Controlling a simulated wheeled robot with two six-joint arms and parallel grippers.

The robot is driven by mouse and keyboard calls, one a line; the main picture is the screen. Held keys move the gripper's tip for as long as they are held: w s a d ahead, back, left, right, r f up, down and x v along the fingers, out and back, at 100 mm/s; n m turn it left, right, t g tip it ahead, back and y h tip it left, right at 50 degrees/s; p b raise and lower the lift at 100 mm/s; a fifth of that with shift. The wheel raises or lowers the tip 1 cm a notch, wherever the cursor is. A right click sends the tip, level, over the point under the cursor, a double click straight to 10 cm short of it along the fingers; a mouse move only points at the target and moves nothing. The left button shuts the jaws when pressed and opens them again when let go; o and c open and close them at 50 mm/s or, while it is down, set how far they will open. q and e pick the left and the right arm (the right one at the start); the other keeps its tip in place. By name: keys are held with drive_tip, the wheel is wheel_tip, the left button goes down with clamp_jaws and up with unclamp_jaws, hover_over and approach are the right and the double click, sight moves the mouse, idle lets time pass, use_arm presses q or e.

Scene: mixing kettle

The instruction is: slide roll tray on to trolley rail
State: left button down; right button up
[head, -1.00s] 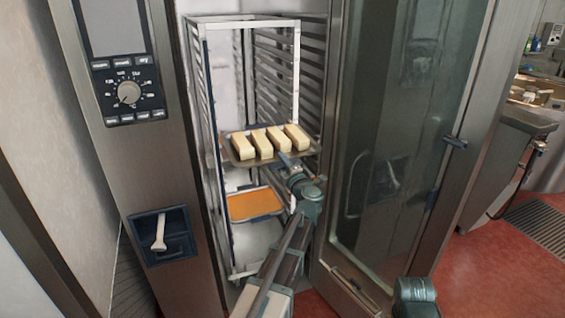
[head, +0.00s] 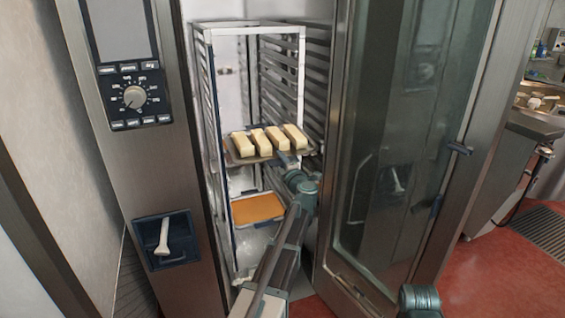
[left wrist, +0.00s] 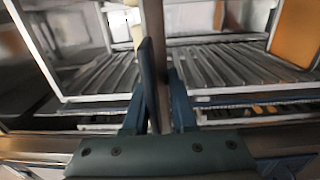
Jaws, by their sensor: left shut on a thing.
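The roll tray (head: 240,160) is a flat metal tray bearing several pale loaf-shaped rolls (head: 267,141). It is at mid-height in the trolley (head: 250,29), a tall metal rack with side rails (head: 318,75), inside the open cabinet. My left gripper (head: 287,161) is shut on the tray's front edge. In the left wrist view, the gripper's dark blue fingers (left wrist: 163,85) close on a thin edge that shows as an upright strip. I cannot tell whether the tray's sides rest on the rails.
A lower tray with an orange filling (head: 258,207) sits in the trolley below the roll tray. The glass door (head: 390,130) stands open on the right. The control panel (head: 133,95) and cabinet front are close on the left.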

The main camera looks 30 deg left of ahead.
use_arm(q)
drive_tip(key=shift+w+a, duration=0.2)
idle(0.3)
drive_tip(key=shift+x, duration=2.35)
drive_tip(key=shift+f, duration=0.1)
drive_tip(key=shift+f+x, duration=0.15)
drive_tip(key=shift+x, duration=2.1)
drive_tip(key=shift+f+x, duration=0.15)
drive_tip(key=shift+x, duration=2.15)
drive_tip(key=shift+a, duration=0.1)
drive_tip(key=shift+x, duration=2.9)
drive_tip(key=shift+w+f, duration=0.1)
drive_tip(key=shift+f, duration=0.05)
